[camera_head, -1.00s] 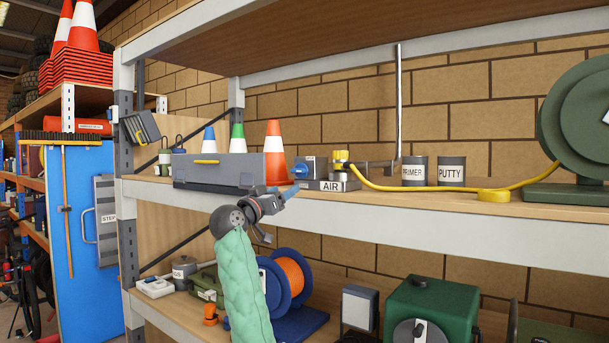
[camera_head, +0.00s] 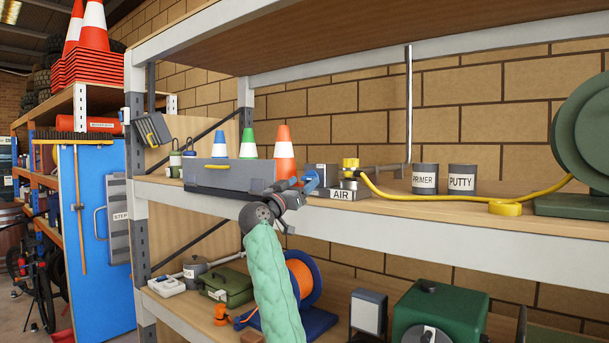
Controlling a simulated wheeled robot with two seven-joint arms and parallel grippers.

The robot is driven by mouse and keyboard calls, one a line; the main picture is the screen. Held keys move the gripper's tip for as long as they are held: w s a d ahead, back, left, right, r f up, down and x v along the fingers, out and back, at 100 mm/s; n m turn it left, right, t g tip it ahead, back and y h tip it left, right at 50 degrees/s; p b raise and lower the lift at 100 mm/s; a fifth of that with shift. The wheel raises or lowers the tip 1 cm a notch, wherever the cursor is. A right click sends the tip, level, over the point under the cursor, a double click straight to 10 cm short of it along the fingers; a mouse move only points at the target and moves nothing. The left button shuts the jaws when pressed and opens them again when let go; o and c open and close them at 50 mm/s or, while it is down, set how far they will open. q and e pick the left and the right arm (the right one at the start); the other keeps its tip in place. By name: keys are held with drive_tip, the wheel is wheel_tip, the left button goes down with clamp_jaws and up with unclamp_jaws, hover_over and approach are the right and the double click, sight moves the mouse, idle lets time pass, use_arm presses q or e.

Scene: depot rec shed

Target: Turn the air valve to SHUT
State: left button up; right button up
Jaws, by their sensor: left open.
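The air valve (camera_head: 322,171) stands on the upper shelf, a small grey block on a base with an AIR label (camera_head: 341,195). A yellow fitting (camera_head: 350,166) and a yellow hose are at its right. A blue part, which looks like its knob, faces left and is largely covered by my gripper. My left gripper (camera_head: 309,184), with blue fingertips, is open in front of the valve's left side. I cannot tell whether it touches the knob. The knob's setting cannot be read. My right gripper is not in view.
A grey toolbox (camera_head: 229,175) and an orange cone (camera_head: 284,152) stand left of the valve. PRIMER (camera_head: 425,178) and PUTTY (camera_head: 462,179) tins stand to the right. The shelf's front edge (camera_head: 430,221) runs below. The yellow hose (camera_head: 450,198) crosses the shelf.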

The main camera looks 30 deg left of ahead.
use_arm(q)
drive_tip(key=shift+p+x, duration=0.4)
drive_tip(key=shift+x, duration=0.55)
drive_tip(key=shift+f, duration=0.1)
drive_tip(key=shift+w, duration=0.1)
drive_tip(key=shift+c, duration=0.4)
